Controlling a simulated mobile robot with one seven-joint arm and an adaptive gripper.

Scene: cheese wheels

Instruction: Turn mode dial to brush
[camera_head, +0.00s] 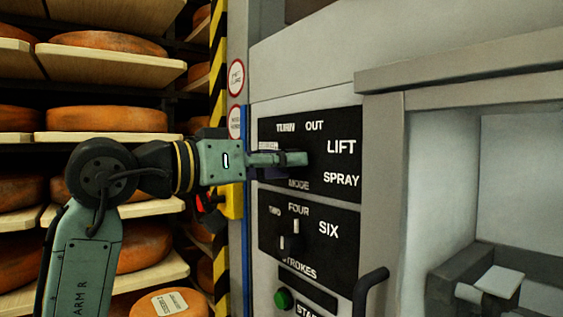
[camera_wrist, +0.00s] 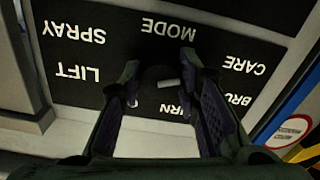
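The mode dial (camera_wrist: 158,76) is a dark knob with a short white mark on the black mode panel (camera_wrist: 100,55). In the wrist view the panel appears upside down, with MODE, CARE, LIFT and SPRAY readable and BRU and RN partly covered. My gripper (camera_wrist: 160,65) is open, with one finger on each side of the dial. I cannot tell whether the fingers touch it. I cannot tell which label the white mark points to. In the head view my gripper (camera_head: 298,158) is at the panel (camera_head: 325,125) and hides the dial and the left-hand labels.
Below is a strokes panel (camera_head: 340,250) with white marks and number labels. A green start button (camera_head: 283,299) and a dark handle (camera_head: 370,292) sit lower. A recessed bay (camera_head: 440,190) opens at right. Shelves of cheese wheels (camera_head: 107,119) and a striped post (camera_head: 218,60) stand at left.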

